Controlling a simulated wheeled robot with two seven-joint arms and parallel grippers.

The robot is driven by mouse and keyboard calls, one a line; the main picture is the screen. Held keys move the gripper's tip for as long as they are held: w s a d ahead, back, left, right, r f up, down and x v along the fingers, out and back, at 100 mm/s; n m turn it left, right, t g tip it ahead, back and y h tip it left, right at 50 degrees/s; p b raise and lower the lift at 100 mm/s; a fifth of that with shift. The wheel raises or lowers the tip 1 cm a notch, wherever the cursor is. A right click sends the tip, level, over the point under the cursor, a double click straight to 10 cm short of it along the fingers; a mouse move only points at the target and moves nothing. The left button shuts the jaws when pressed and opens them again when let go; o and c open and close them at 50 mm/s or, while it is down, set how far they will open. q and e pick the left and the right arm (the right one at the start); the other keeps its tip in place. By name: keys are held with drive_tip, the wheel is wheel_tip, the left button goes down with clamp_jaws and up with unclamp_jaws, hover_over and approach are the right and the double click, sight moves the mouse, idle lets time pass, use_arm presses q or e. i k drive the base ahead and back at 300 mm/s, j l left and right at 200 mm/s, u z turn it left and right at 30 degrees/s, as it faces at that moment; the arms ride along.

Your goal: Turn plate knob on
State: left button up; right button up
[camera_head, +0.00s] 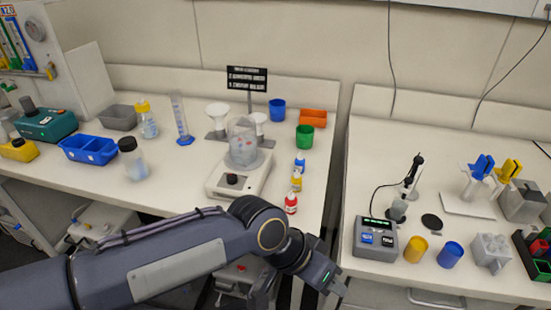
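The white plate (213,182) stands on the left bench, with a dark round knob (232,179) on its front face. A clear vessel (243,145) sits on top of the plate. My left arm comes in from the left across the front of the bench. My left gripper (336,286) is low and to the right of the plate, over the gap between the two benches, well apart from the knob. Its fingers are small and seen at an angle, so I cannot tell whether they are open. My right gripper is not in view.
Small bottles with red (291,203), yellow (296,180) and blue (300,163) caps stand right of the plate. A black sign (247,78) stands behind it. A grey control box (375,241) stands on the right bench near my gripper. Bench space left of the plate is fairly clear.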

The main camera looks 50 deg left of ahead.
sight(232, 178)
drive_tip(key=u, duration=2.15)
drive_tip(key=i+j+u, duration=0.1)
drive_tip(key=i+u, duration=0.15)
drive_tip(key=u, duration=0.15)
drive_tip(key=i+u, duration=0.2)
drive_tip(key=u, duration=0.2)
